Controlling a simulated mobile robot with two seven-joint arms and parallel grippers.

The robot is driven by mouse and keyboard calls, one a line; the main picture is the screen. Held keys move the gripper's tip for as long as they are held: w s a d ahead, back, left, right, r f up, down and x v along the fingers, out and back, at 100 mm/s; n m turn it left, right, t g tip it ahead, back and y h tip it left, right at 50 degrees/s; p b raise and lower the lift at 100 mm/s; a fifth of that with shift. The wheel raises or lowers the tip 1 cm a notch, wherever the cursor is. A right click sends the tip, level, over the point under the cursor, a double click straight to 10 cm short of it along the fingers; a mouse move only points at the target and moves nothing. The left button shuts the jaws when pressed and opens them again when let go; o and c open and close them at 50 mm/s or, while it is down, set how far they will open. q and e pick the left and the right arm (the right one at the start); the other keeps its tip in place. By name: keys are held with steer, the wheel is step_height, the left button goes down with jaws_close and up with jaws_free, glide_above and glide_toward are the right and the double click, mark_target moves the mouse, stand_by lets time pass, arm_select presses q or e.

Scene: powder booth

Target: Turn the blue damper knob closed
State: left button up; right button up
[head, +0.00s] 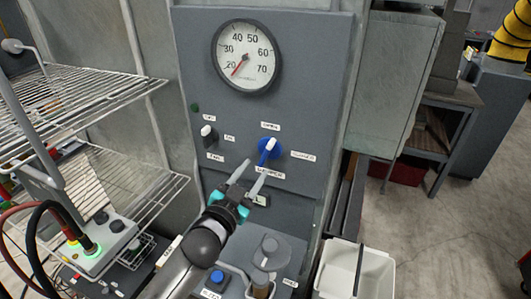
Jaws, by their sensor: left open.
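The blue damper knob (268,149) is on the grey control panel (311,90), below the round gauge. Its white-marked end points up toward the upper label, which seems to read OPEN, and its blue end points down and slightly left. A label that seems to read CLOSED (303,155) is to the knob's right. My left gripper (256,169) is just below and left of the knob, with its two pale fingers apart and nothing between them. Whether a fingertip touches the knob cannot be told. My right gripper is not in view.
A black-and-white selector switch (208,133) is left of the knob. The gauge (246,57) is above. Wire shelves (85,85) stand at the left. A white bin (340,273) is at the lower right, with open floor beyond it.

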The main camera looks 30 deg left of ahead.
mark_target(265, 156)
arm_select(q)
steer(key=w, duration=0.8)
steer(key=shift+a, duration=0.2)
jaws_close()
stand_by(0.4)
